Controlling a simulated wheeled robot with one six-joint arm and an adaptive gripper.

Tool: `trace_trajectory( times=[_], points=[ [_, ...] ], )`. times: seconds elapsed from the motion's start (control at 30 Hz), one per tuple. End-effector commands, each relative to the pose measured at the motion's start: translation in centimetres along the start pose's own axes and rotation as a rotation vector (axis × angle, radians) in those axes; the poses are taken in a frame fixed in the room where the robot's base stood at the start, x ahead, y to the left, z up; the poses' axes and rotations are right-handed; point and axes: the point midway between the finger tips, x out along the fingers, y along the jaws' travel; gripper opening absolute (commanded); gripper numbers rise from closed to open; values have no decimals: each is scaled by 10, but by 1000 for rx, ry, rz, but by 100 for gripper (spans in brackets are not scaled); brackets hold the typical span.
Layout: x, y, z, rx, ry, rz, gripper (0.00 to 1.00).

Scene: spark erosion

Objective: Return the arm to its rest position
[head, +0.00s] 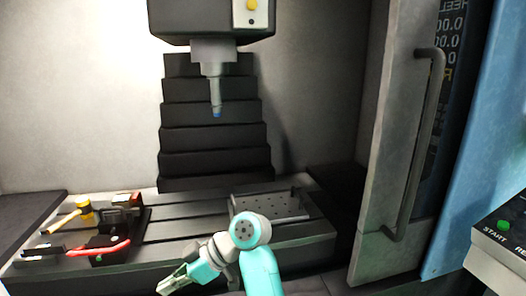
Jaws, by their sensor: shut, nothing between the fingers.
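My arm (251,232), teal with grey joint caps, rises from the bottom middle of the head view and bends down to the left. My gripper (165,289) is at the lower left of the arm, in front of the machine table's front edge. Its fingers are shut and nothing shows between them. It appears apart from the table and the tools. The lower part of my arm is cut off by the bottom edge of the picture.
The slotted machine table (185,229) carries a dark vise (125,212) with a red handle (100,248), a yellow-headed mallet (83,209) and a perforated plate (268,206). The machine head (213,75) hangs above. A door (385,150) with a handle and a control panel (500,240) stand right.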

Motion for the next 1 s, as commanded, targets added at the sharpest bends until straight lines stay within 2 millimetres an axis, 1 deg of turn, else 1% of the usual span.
trace_trajectory(
  times=[0.27, 0.47, 0.57, 0.7, 0.77, 0.8, 0.87, 0.9, 0.97, 1.0],
  points=[
    [13, 0, 37, 89, 16, 68, 0],
    [25, -1, 79, 187, 32, 151, 0],
    [32, -5, 109, 255, 43, 212, 0],
    [40, -16, 163, 371, 61, 325, 0],
    [42, -23, 186, 419, 67, 375, 0],
    [43, -28, 200, 450, 72, 409, 0],
    [44, -36, 222, 493, 77, 459, 0],
    [44, -43, 237, 522, 82, 493, 0],
    [43, -53, 257, 562, 88, 544, 0],
    [42, -60, 271, 587, 90, 578, 0]
  ],
)
